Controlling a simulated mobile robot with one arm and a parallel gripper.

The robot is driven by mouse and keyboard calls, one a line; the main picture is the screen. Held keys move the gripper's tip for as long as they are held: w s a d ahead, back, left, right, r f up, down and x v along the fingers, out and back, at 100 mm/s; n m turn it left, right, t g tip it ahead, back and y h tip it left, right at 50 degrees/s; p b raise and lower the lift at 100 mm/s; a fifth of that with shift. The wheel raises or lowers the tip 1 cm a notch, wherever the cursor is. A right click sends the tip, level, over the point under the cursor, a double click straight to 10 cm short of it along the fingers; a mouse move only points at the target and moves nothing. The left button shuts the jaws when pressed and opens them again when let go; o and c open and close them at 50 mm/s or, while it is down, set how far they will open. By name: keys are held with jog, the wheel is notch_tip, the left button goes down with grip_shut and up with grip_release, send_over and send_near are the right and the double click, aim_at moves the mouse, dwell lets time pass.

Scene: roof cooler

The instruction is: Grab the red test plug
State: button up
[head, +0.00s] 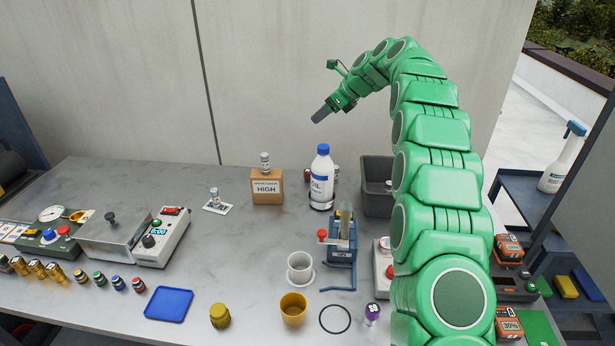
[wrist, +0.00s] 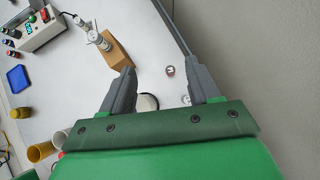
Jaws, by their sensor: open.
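A small dark plug with a red top (head: 138,285), which looks like the red test plug, stands at the right end of a row of small plugs on the grey bench, left of the blue tray (head: 168,304). My gripper (head: 320,115) is high above the back of the bench, far up and right of that plug. In the wrist view my gripper (wrist: 159,67) has its fingers apart with nothing held between them.
Beside the row are a blue-ringed plug (head: 118,283), a green one (head: 99,279) and several gold ones. A control box (head: 160,238) stands behind. A yellow jar (head: 220,315), cups, a labelled bottle (head: 322,175) and a cardboard block (head: 267,188) stand to the right.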

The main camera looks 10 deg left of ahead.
jog(key=shift+w+f, duration=0.6)
jog(key=shift+w, duration=0.3)
send_near(310, 171)
jog(key=shift+m, duration=0.4)
jog(key=x, duration=0.5)
jog(key=shift+s+f, duration=0.15)
jog(key=shift+f, duration=0.05)
jog(key=shift+x, duration=3)
jog(key=shift+a+r, duration=0.1)
jog(key=c, duration=1.1)
